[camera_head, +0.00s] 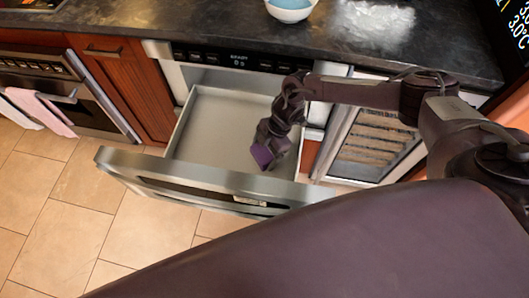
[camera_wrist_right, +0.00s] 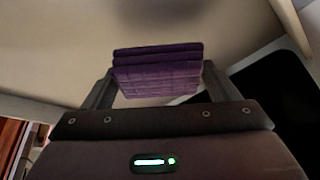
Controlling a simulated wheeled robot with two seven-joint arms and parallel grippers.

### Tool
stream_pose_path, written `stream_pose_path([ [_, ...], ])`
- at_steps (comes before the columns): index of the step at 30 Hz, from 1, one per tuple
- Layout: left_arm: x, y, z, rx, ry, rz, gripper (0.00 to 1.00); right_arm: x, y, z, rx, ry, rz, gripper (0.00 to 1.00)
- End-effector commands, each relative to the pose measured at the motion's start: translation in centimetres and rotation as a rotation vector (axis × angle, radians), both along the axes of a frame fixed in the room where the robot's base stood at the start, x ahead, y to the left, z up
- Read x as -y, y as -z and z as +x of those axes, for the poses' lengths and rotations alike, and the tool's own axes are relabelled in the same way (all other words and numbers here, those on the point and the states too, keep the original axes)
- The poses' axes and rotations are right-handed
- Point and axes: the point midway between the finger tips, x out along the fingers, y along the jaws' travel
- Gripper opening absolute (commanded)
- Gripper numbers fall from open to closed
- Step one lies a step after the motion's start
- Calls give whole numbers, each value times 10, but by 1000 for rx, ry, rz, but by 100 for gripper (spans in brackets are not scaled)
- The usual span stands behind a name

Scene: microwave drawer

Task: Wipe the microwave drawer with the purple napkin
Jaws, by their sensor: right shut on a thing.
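The microwave drawer (camera_head: 205,135) is pulled open below the counter, with a pale, empty inside and a steel front panel (camera_head: 140,170). My right gripper (camera_head: 265,150) reaches down into the right part of the drawer. It is shut on the folded purple napkin (camera_head: 262,156). In the right wrist view, the napkin (camera_wrist_right: 157,72) sits between the two fingers of the gripper (camera_wrist_right: 155,85), with a pale drawer surface behind it. I cannot tell whether the napkin touches the drawer. My left gripper is not in view.
A dark counter (camera_head: 200,30) with a white and blue bowl (camera_head: 290,8) runs above the drawer. An oven (camera_head: 60,85) with hanging towels (camera_head: 42,112) is at left. A glass-door cooler (camera_head: 370,140) stands right of the drawer. The tiled floor (camera_head: 70,220) is clear at left.

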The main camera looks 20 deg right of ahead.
Motion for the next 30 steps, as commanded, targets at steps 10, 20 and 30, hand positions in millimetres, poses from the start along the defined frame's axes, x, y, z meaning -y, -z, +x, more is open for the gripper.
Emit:
stream_pose_path([
  [10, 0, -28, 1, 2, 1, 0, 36, 4, -33, 3, -1, 5, -1, 63],
  [20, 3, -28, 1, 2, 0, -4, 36, 5, -34, 4, 0, 5, -1, 63],
  [30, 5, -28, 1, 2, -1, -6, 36, 4, -34, 4, 0, 5, 0, 63],
])
